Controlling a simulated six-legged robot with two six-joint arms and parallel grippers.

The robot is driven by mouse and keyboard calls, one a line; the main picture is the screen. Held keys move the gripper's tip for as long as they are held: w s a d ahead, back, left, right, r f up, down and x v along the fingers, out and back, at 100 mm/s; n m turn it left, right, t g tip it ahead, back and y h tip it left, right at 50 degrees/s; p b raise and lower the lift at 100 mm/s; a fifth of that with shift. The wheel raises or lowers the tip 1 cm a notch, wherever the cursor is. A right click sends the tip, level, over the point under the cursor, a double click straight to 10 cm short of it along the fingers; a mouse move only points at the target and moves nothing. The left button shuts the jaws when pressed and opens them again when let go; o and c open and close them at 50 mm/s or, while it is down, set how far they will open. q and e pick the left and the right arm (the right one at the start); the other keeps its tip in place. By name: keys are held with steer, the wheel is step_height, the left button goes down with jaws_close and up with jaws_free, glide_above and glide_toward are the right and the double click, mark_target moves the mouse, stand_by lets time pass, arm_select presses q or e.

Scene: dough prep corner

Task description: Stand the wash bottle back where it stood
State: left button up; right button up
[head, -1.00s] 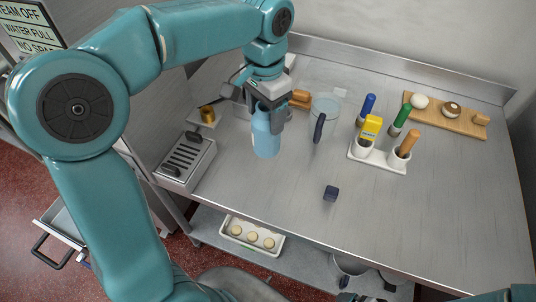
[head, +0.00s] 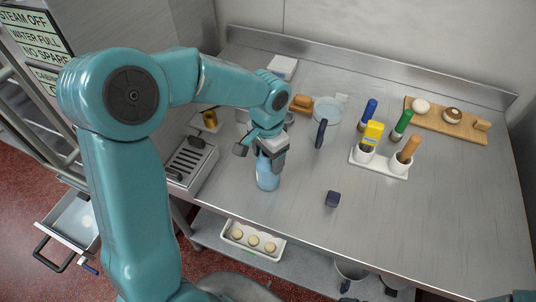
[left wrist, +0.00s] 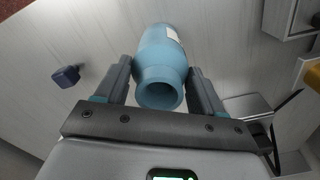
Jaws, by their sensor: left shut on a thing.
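The wash bottle (head: 267,178) is light blue and looks upright over the left part of the steel counter (head: 290,215). I cannot tell whether its base touches the counter. My left gripper (head: 269,155) is shut around its upper part and hides its top in the head view. In the left wrist view the bottle (left wrist: 160,50) is between the two fingers (left wrist: 160,75), with its round open neck toward the camera and a pale label on its far side. My right gripper is out of view.
A dark block (head: 332,199) lies to the bottle's right. A clear jug (head: 326,112) and a white holder with tools (head: 379,162) stand behind, right. A slotted metal tray (head: 190,163) is to the left. A wooden board (head: 437,126) is at back right. Front right counter is clear.

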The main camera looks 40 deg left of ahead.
arm_select(q)
steer(key=shift+w+f, duration=0.1)
steer(key=shift+f, duration=0.05)
steer(key=o, duration=1.4)
steer(key=shift+a, duration=0.1)
steer(key=shift+r, duration=0.25)
step_height(320, 180, up, 12)
steer(key=shift+w+f, duration=0.1)
steer(key=shift+f, duration=0.05)
